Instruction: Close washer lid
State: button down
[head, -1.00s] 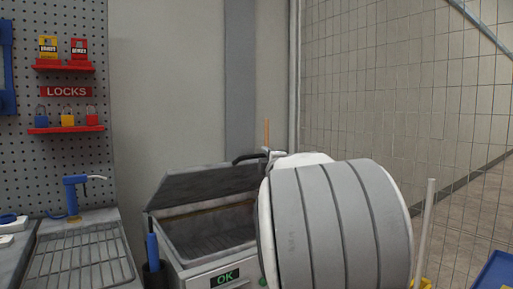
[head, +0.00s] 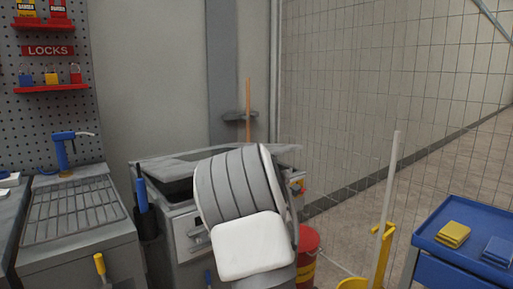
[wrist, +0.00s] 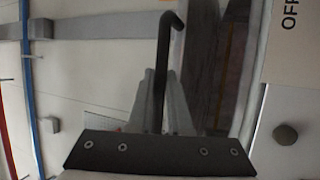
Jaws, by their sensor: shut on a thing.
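The washer (head: 185,240) is a grey box-shaped machine left of centre in the head view, partly hidden behind my arm. Its grey lid (head: 150,158) lies low over the top at a shallow tilt, with a dark gap under its front edge. In the wrist view, my gripper (wrist: 160,105) is shut on a black bar with a bent end, the lid handle (wrist: 168,60). A dark strip of opening (wrist: 207,60) shows right of the handle. The head view hides my fingers and the handle behind my arm.
A sink unit (head: 75,215) stands left of the washer. A red bin (head: 307,250) is at its right, near a yellow mop bucket (head: 380,255) with a pale pole. A blue cart (head: 450,250) stands at far right. Tiled floor shows between.

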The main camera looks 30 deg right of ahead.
notch_tip(320, 180, down, 10)
jog(key=m+t+h, duration=0.1)
jog(key=t, duration=0.1)
jog(key=shift+s, duration=0.35)
jog(key=shift+f, duration=0.1)
jog(key=c, duration=0.8)
grip_release()
jog(key=shift+c, duration=0.2)
